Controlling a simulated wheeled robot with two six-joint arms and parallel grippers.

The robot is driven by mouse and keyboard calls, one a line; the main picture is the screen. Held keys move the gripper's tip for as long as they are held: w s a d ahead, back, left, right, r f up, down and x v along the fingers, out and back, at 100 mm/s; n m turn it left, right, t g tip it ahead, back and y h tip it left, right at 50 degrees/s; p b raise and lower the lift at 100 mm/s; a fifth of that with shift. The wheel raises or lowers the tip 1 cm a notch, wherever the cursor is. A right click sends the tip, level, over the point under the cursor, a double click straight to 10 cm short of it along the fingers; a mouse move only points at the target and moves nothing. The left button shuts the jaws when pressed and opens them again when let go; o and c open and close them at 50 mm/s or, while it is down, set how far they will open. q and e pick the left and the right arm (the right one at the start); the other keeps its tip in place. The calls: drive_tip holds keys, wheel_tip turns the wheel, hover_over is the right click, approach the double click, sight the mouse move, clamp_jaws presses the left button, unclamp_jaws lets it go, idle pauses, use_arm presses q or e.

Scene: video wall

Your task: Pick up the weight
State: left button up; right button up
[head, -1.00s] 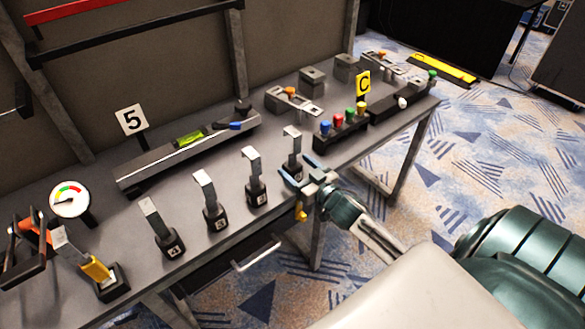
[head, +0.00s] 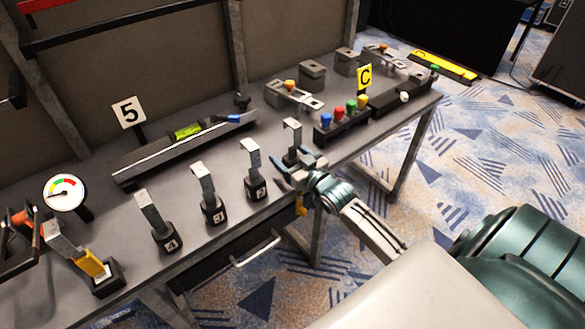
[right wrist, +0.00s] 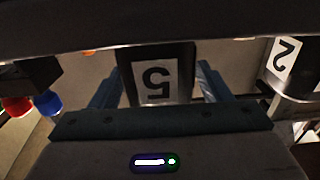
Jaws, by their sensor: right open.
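Several dark blocks with upright bent metal strips stand in a row along the bench's front edge in the head view. Which one the task calls the weight is not marked as such. My right gripper (head: 298,170) is open at the rightmost block (head: 292,153), partly hiding its base. The block labelled 2 (head: 257,187) is the neighbour, also in the right wrist view (right wrist: 284,57). My left gripper is out of view.
Blocks labelled 3 (head: 211,206) and 4 (head: 164,235) stand further left. A rack of coloured knobs (head: 341,126) lies close to the right of my gripper. A long bar with a level (head: 187,148) lies behind. A drawer handle (head: 256,250) juts out below.

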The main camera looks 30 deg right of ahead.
drive_tip(key=shift+w, duration=0.2)
clamp_jaws()
drive_tip(key=shift+r, duration=0.15)
drive_tip(key=shift+r, duration=0.15)
